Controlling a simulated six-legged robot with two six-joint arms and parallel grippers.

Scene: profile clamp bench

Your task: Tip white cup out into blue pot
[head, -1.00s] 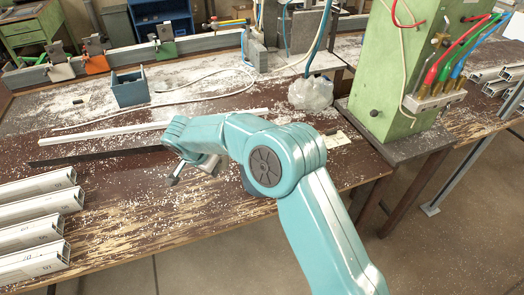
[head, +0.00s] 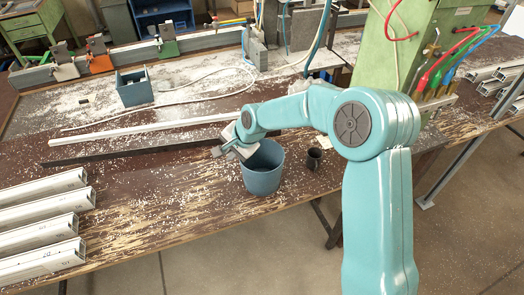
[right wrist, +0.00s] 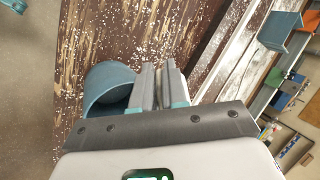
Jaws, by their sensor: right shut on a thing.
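The blue pot (head: 262,180) stands upright on the bench near its front edge, below my right forearm. It also shows in the right wrist view (right wrist: 104,92), left of the fingers. My right gripper (head: 217,152) is at the pot's left rim, in the air; whether it touches the rim I cannot tell. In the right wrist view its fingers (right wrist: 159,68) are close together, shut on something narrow. A pale patch beside the gripper may be the white cup; its shape and contents are not clear. My left gripper is not in view.
A small dark cup (head: 314,158) stands right of the pot. White profiles (head: 42,215) lie at the left front. A blue-grey box (head: 134,90) and a long white strip (head: 150,127) lie farther back. A green machine (head: 398,50) stands at the right.

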